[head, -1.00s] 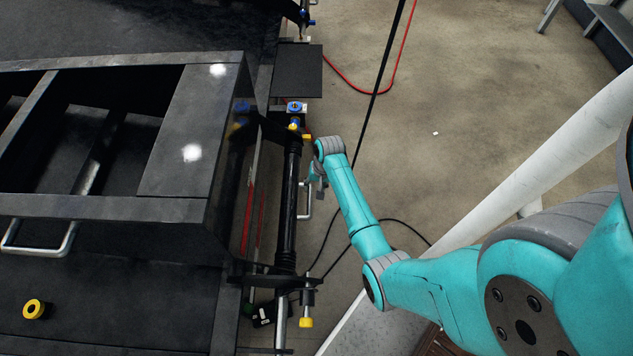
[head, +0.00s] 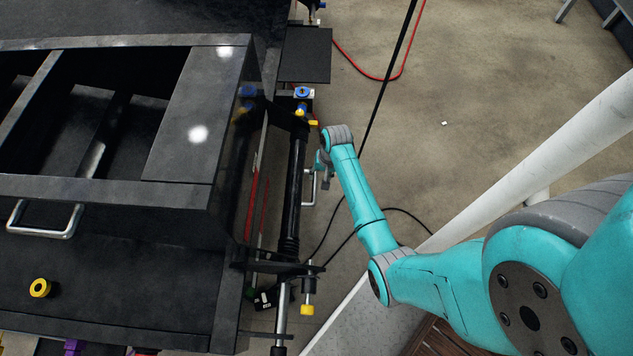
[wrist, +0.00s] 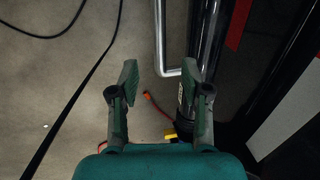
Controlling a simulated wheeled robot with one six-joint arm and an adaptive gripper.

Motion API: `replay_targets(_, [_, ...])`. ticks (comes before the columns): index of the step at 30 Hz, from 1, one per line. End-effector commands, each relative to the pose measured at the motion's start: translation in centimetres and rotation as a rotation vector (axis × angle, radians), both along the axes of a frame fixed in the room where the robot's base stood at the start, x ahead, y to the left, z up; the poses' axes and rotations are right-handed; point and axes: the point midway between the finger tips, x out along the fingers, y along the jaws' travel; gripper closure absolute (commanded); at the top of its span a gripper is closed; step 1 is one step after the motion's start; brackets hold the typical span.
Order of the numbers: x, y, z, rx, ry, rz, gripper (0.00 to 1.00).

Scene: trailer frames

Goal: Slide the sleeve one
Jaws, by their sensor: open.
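The likely sleeve is a long black tube (head: 293,190) along the side of the dark bench in the head view; I see no label on it. A bent silver handle (head: 309,188) stands on its right side. In the wrist view the handle (wrist: 159,35) runs down and bends toward the black tube (wrist: 200,45). My gripper (wrist: 160,82) is open, with one finger on each side of the handle's bend in that picture; I cannot tell whether they touch. In the head view my gripper (head: 325,182) is small, beside the handle, partly hidden by my wrist.
A blue-capped fitting (head: 303,92) with yellow knobs sits at the tube's far end. A yellow-ended pin (head: 308,309) is near its close end. The dark bench (head: 120,215) blocks the left. Black cables (head: 405,212) and a red hose (head: 380,75) cross the floor.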

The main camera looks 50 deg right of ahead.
Motion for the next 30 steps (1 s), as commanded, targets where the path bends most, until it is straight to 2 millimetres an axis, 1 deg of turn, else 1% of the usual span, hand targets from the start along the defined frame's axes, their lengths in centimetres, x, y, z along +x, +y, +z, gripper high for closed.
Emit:
replay_targets(9, [0.8,0.6,-5.3,0.002,0.003,0.001,0.53])
replay_targets(15, [1.2,0.9,-8.0,0.001,0.002,0.0,0.53])
replay_targets(21, [1.4,1.1,-9.3,0.0,0.0,0.001,0.53])
replay_targets(30, [1.4,1.1,-9.5,0.0,0.0,0.001,0.53])
